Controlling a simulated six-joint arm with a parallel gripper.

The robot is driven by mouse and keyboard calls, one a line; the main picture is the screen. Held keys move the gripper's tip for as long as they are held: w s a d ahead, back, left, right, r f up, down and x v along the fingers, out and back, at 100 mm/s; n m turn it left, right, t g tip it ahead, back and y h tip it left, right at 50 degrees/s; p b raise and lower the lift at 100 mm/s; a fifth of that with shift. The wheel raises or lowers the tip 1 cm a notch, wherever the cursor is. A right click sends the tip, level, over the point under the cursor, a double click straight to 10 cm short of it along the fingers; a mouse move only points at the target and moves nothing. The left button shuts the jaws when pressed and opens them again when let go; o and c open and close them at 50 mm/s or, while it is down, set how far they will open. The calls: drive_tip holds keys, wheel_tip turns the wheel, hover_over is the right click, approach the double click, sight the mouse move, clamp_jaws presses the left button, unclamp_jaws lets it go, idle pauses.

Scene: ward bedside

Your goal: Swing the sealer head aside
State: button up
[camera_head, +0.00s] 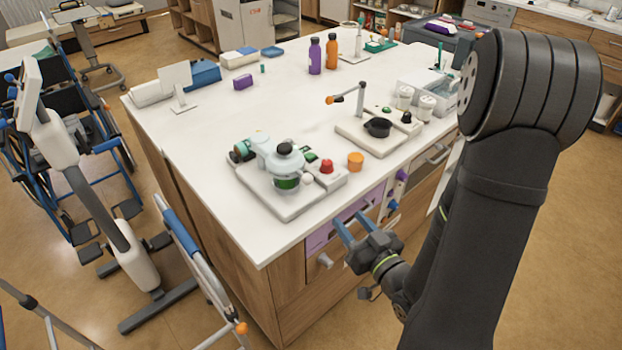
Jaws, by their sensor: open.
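What looks like the sealer stands near the counter's front corner on a pale base plate (289,207). Its rounded pale head (284,158) has a black knob on top and sits over a green round part (287,182). A pale arm joins the head to the left side. A red button (327,166) is on a block at its right. My gripper (353,220), with blue fingers, is open and empty. It is in front of the counter's drawer side, to the lower right of the sealer and apart from it.
An orange cup (355,161) stands right of the sealer. Behind it is a second device with a black bowl (377,127) and a post with an orange-tipped arm (340,98). Purple (315,57) and orange (332,52) bottles stand farther back. The counter's left middle is clear.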

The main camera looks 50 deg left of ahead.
sight(310, 183)
drive_tip(key=shift+g, duration=0.3)
drive_tip(key=a, duration=0.5)
drive_tip(key=w+a, duration=0.1)
drive_tip(key=a, duration=1.1)
drive_tip(key=shift+w+r, duration=0.2)
drive_tip(key=shift+w, duration=0.2)
clamp_jaws()
